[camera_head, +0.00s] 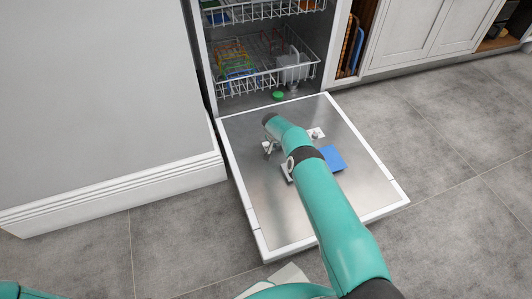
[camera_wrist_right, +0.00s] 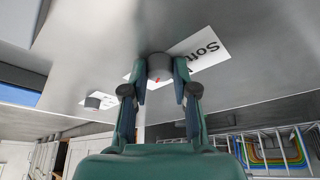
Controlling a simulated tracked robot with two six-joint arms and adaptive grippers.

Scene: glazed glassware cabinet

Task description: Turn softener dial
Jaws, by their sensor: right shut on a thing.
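The softener dial (camera_wrist_right: 159,65) is a short grey knob with a red mark, set on the steel inner face of the open dishwasher door (camera_head: 240,140). In the head view, my right arm hides much of the dial area. My left gripper is not in view.
A second dial (camera_wrist_right: 92,102) sits on a white label beside the softener dial. A blue flap or panel (camera_head: 332,158) is on the door. The lower rack (camera_head: 265,80) holds dishes, with a green cap (camera_head: 278,96) below. Grey floor is clear to the right.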

